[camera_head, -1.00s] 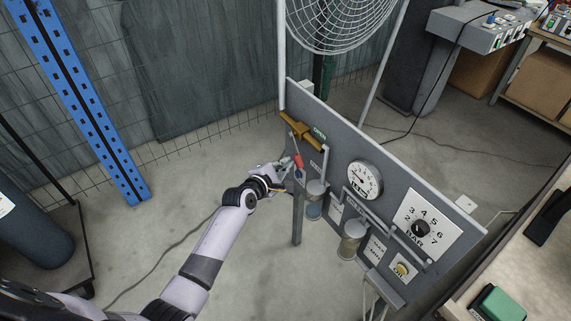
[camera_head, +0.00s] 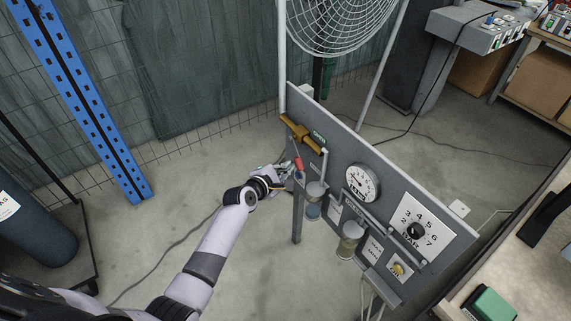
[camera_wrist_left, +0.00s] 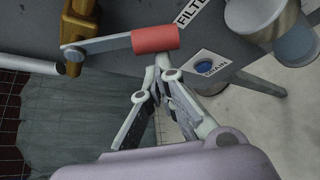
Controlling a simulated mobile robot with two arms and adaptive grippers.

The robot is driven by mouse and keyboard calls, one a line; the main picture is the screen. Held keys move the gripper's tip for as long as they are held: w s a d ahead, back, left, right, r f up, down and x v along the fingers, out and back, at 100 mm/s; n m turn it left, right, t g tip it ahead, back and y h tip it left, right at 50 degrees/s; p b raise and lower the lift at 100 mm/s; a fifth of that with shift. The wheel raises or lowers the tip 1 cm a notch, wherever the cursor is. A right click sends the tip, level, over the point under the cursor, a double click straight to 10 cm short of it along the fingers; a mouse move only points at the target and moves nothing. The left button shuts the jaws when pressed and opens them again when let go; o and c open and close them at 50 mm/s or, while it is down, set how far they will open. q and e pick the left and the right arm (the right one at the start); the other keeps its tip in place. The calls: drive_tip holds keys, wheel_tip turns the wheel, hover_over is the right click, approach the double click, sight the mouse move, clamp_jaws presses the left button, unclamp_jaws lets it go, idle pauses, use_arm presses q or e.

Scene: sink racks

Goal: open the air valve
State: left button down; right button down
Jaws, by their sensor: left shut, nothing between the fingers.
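The air valve is a brass fitting (camera_head: 303,134) at the panel's upper left, beside a green "OPEN" label (camera_head: 318,138). Its metal lever (camera_wrist_left: 97,48) ends in a red grip (camera_head: 298,164). The lever hangs down across the panel in the head view. The red grip (camera_wrist_left: 155,39) also shows in the left wrist view. My left gripper (camera_head: 287,168) is beside the grip; its fingertips (camera_wrist_left: 158,72) are shut and empty, just below the grip in the wrist view. I cannot tell whether they touch it. My right gripper is not in view.
A drain button (camera_wrist_left: 205,64) sits close to my left fingers. A fan guard (camera_head: 340,20) stands behind.

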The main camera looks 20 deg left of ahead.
sight(296, 164)
use_arm(q)
drive_tip(key=d+r+n+g+h+p, duration=0.1)
drive_tip(key=p, duration=0.3)
drive_tip(key=s+d+r+n+g+h+p, duration=0.1)
drive_tip(key=r+n+p, duration=0.1)
drive_tip(key=p, duration=0.3)
drive_tip(key=s+d+r+n+g+h+p, duration=0.1)
drive_tip(key=r+n+g+p, duration=0.1)
drive_tip(key=p, duration=0.3)
drive_tip(key=shift+s+d+r+h, duration=0.1)
drive_tip(key=shift+s+d+h, duration=0.1)
drive_tip(key=shift+d+h, duration=0.1)
drive_tip(key=shift+n+p, duration=0.4)
drive_tip(key=shift+p, duration=0.05)
